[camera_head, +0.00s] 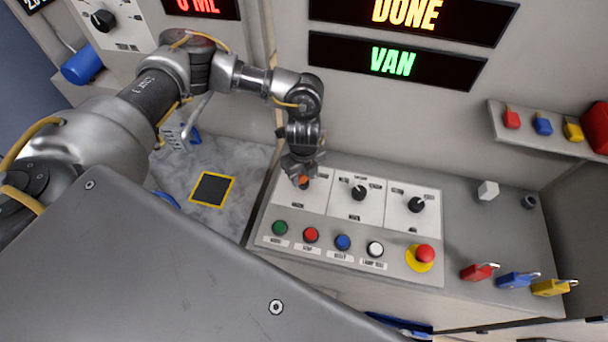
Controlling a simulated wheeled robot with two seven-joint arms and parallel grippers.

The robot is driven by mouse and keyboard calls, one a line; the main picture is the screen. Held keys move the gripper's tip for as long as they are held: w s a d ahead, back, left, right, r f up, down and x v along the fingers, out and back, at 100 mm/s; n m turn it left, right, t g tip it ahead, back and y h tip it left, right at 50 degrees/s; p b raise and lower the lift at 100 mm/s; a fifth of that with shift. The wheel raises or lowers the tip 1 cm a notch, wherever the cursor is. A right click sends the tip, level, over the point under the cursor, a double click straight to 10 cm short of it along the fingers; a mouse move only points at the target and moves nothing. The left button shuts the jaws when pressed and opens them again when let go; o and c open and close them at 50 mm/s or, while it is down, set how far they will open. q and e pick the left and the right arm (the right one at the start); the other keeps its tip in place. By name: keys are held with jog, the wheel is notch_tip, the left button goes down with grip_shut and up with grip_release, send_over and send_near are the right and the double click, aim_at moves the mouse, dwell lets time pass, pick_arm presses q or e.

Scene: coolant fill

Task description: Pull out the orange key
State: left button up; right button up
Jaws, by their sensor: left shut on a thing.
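The orange key (304,181) sits at the left switch of the white control panel (327,204). Only a small orange part of it shows below my gripper. My left gripper (302,176) points down over that switch and is shut on the orange key. Whether the key is still seated in the panel cannot be told, as the fingers hide its lower part. My right gripper is not in view.
Two black knobs (358,192) are to the right of the key. Several coloured buttons (343,242) and a red emergency button (425,254) line the panel's front. Padlocks (516,280) lie at the right. A shelf (498,118) holds small coloured pieces. Screens reading "DONE" and "VAN" hang above.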

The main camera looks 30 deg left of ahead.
pick_arm(q)
jog(key=shift+r, duration=0.2)
jog(key=shift+r, duration=0.15)
jog(key=shift+r+p, duration=1.3)
jog(key=shift+p, duration=0.2)
jog(key=shift+r+p, duration=0.3)
jog(key=shift+r, duration=0.75)
